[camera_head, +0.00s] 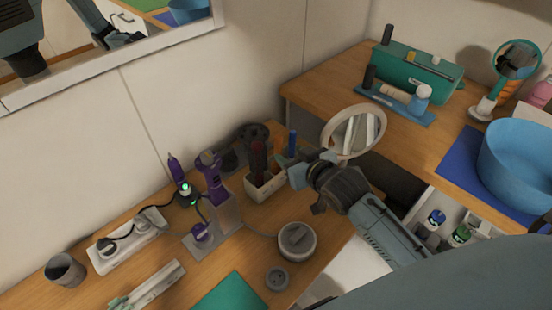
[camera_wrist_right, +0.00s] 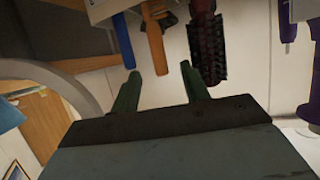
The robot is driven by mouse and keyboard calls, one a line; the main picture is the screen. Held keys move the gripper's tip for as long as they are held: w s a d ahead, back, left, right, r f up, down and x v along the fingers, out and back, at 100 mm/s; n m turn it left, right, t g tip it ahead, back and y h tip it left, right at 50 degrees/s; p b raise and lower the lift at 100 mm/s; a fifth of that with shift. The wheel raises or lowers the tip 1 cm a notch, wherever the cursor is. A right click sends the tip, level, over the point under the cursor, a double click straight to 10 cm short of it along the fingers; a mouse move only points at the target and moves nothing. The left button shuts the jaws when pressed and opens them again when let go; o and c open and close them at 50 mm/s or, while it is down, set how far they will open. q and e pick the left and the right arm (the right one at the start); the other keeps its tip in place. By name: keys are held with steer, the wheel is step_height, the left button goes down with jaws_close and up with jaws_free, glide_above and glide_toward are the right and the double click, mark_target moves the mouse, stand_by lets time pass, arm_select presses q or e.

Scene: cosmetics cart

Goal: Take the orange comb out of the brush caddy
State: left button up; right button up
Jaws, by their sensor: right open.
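The brush caddy (camera_head: 266,187) is a small white box on the wooden counter, with a dark red brush and a blue-handled item standing in it. In the right wrist view its pale wall (camera_wrist_right: 100,10) is at the top edge. There the orange comb (camera_wrist_right: 154,42) sticks out between the blue handle (camera_wrist_right: 123,40) and the dark bristle brush (camera_wrist_right: 207,48). My right gripper (camera_head: 303,168) is beside the caddy, open and empty. In its wrist view the fingertips (camera_wrist_right: 160,70) lie either side of the comb's end; contact is unclear.
A round mirror (camera_head: 381,122) stands close behind my right gripper. A blue basin (camera_head: 515,160) is at far right.

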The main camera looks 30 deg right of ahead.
mark_target(280, 148)
steer(key=x, duration=0.2)
steer(key=shift+w+f, duration=0.15)
steer(key=shift+w, duration=0.05)
steer(key=shift+w+f, duration=0.2)
steer(key=shift+w, duration=0.25)
steer(key=b+x, duration=0.1)
steer(key=x, duration=0.3)
steer(key=shift+w+f, duration=0.25)
arm_select(q)
steer(key=shift+w+f, duration=0.65)
arm_select(e)
jaws_close()
